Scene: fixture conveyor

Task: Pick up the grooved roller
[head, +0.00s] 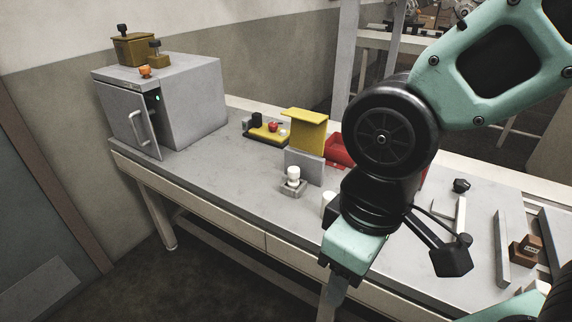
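My arm comes in from the upper right, and its teal and black end hangs over the front edge of the bench. My gripper (346,270) is at the lower end of the arm; its fingers cannot be made out, so I cannot tell whether it is open or shut. A small white cylinder (293,174) stands upright in a grey block on the bench, left of my gripper. Another white cylinder (327,202) stands on the bench, partly hidden by my arm. Grooves are too small to see, so I cannot tell which is the grooved roller.
A grey cabinet (190,100) with its door (128,122) ajar stands at the left. A yellow and grey stand (305,140), a yellow tray (266,139) and a red bin (338,151) lie behind. Grey bars (501,248) and brown blocks (525,248) are at right. The left front bench is clear.

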